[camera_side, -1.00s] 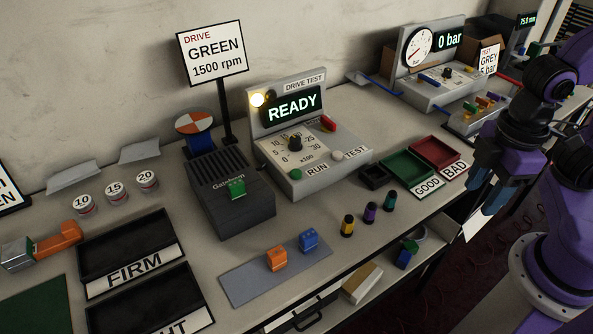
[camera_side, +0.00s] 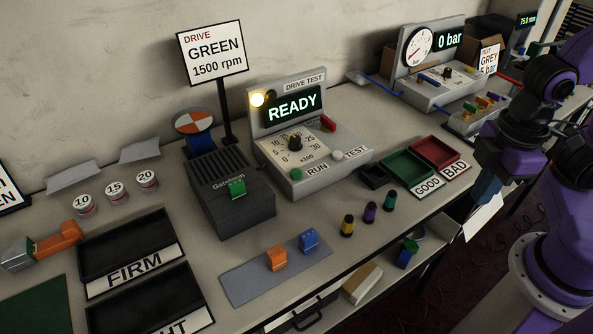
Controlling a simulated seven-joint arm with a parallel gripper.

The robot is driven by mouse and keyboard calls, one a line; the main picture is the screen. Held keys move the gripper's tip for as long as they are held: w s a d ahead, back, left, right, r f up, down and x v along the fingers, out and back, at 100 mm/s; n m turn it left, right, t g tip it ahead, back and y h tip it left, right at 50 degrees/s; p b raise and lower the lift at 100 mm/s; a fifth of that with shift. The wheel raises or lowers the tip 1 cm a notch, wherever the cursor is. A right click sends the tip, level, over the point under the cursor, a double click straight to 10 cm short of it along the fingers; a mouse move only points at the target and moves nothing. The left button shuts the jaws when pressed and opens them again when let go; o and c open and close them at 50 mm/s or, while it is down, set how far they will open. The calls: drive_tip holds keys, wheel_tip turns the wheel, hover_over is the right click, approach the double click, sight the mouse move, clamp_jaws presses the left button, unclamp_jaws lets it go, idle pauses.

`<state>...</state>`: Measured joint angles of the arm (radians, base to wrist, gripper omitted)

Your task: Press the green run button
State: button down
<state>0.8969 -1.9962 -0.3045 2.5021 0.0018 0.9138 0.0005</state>
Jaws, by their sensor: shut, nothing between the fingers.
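The green run button (camera_side: 296,174) is a small round cap at the front left of the grey drive test box (camera_side: 340,177), beside the RUN label. The box display (camera_side: 294,105) reads READY, and a yellow lamp (camera_side: 257,100) glows at its left. A white button (camera_side: 337,155) sits by TEST, and a black knob (camera_side: 295,142) stands in a numbered dial. A dark ribbed unit (camera_side: 234,212) with a green block (camera_side: 237,188) on it stands left of the box. My gripper (camera_side: 486,192) is shut and empty at the right, well away from the button.
A sign (camera_side: 212,53) reads DRIVE GREEN 1500 rpm. GOOD and BAD trays (camera_side: 407,182) and several coloured pegs (camera_side: 370,213) lie between my gripper and the box. Orange and blue blocks sit on a grey mat (camera_side: 243,287) in front. A gauge unit (camera_side: 430,90) stands behind.

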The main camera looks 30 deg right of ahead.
idle(0.9)
drive_tip(key=m+t+y, duration=0.5)
drive_tip(key=m+t, duration=0.2)
drive_tip(key=m, duration=0.8)
hover_over(300, 172)
drive_tip(key=f, duration=0.2)
drive_tip(key=shift+r, duration=0.2)
drive_tip(key=shift+f+n, duration=0.15)
drive_tip(key=shift+n, duration=0.15)
drive_tip(key=shift+f, duration=4.25)
drive_tip(key=shift+f, duration=0.1)
drive_tip(key=shift+f, duration=0.35)
